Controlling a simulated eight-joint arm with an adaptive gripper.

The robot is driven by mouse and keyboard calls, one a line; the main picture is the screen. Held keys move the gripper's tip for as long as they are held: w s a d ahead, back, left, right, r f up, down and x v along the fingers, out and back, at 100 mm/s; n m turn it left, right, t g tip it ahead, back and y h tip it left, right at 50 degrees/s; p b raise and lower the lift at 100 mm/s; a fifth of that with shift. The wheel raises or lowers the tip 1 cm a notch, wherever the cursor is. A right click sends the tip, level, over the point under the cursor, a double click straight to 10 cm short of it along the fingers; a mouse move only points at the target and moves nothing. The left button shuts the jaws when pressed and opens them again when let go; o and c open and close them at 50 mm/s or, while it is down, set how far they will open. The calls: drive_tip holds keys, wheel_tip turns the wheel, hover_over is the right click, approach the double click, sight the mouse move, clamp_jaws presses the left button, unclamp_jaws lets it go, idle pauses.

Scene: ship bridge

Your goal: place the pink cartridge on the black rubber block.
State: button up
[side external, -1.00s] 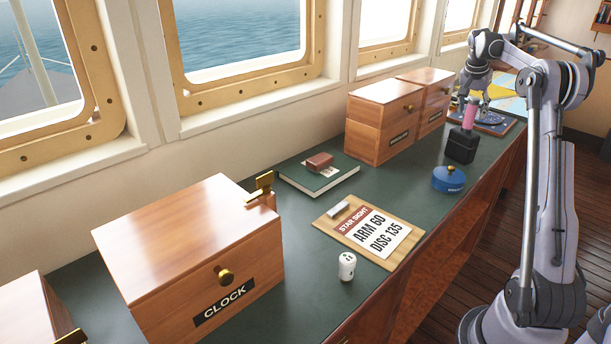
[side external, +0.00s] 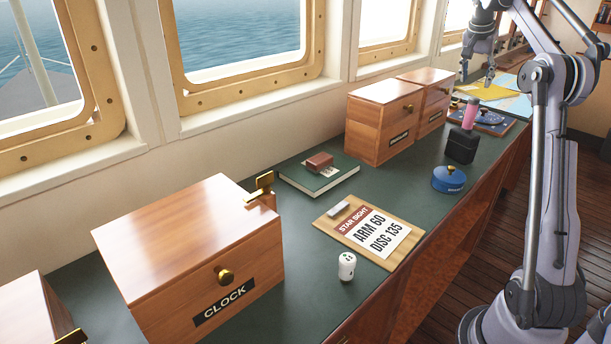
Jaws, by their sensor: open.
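The pink cartridge (side external: 469,113) stands upright on top of the black rubber block (side external: 461,147), near the far end of the green counter. It has a dark cap or band at its top. My gripper (side external: 477,78) is open and empty, raised above and beyond the cartridge, clear of it. The gripper is small in this view, and part of it lies against the window frame behind.
A blue round tin (side external: 449,178) sits just in front of the block. Wooden boxes (side external: 385,120) stand to its left. A dark instrument board (side external: 490,119) and charts (side external: 507,95) lie behind it. The clipboard (side external: 370,231), white shaker (side external: 346,266), green book (side external: 319,176) and clock box (side external: 190,250) are nearer.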

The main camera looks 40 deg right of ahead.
drive_tip(key=w+a+f+n+t+y, duration=0.15)
drive_tip(key=w+a+n, duration=0.3)
drive_tip(key=a, duration=0.95)
drive_tip(key=w+a+f+n+t+h, duration=0.1)
drive_tip(key=w+a+n+t, duration=0.3)
drive_tip(key=a, duration=1.1)
drive_tip(key=s+a+f+n+y, duration=0.1)
drive_tip(key=s+a+f+n, duration=0.2)
drive_tip(key=a, duration=0.4)
drive_tip(key=s+a+f+n+t+y, duration=0.1)
drive_tip(key=s+a+f+n, duration=0.2)
drive_tip(key=a+f, duration=0.4)
drive_tip(key=s+a+f+n+y, duration=0.2)
drive_tip(key=s+a+f, duration=0.3)
drive_tip(key=a, duration=0.3)
drive_tip(key=shift+s+a+f+n+t, duration=0.2)
drive_tip(key=shift+s+a+n+t, duration=0.2)
drive_tip(key=shift+n, duration=0.35)
drive_tip(key=shift+w, duration=0.1)
